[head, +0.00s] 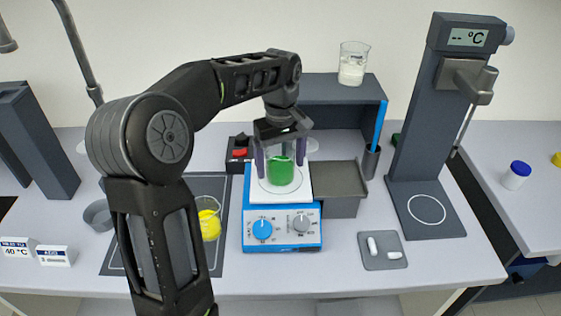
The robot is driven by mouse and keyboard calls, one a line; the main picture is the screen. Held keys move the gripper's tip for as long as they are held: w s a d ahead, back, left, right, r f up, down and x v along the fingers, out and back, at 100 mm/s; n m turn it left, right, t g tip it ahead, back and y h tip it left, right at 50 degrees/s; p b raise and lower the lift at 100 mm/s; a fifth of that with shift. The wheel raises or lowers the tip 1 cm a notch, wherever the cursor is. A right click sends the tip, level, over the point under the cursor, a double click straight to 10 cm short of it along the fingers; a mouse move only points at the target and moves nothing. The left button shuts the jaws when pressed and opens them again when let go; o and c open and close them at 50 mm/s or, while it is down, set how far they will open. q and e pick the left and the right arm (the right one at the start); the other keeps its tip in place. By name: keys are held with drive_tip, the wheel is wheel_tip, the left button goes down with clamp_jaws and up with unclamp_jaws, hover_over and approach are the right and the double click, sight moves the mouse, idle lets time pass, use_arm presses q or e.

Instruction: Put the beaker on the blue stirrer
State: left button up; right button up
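A glass beaker with green liquid (281,173) is upright over the white plate of the blue stirrer (283,232) and looks to rest on it. My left gripper (280,162) comes down from above, with one finger on each side of this beaker. Whether the fingers press on the glass or stand slightly apart from it is too small to tell. A second beaker with yellow contents (209,222) stands on the dark mat left of the stirrer. A third beaker with white contents (352,65) stands on the dark raised shelf. My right gripper is not in view.
A grey box (341,190) adjoins the stirrer's right side. Behind it is a holder (371,163) with a blue stick. A tall stand with a temperature display (468,38) is at right. A small tray (383,251) holds white stir bars. My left arm hides part of the mat.

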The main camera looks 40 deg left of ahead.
use_arm(q)
drive_tip(key=shift+r, duration=0.45)
wheel_tip(320, 180, up, 7)
drive_tip(key=p, duration=0.3)
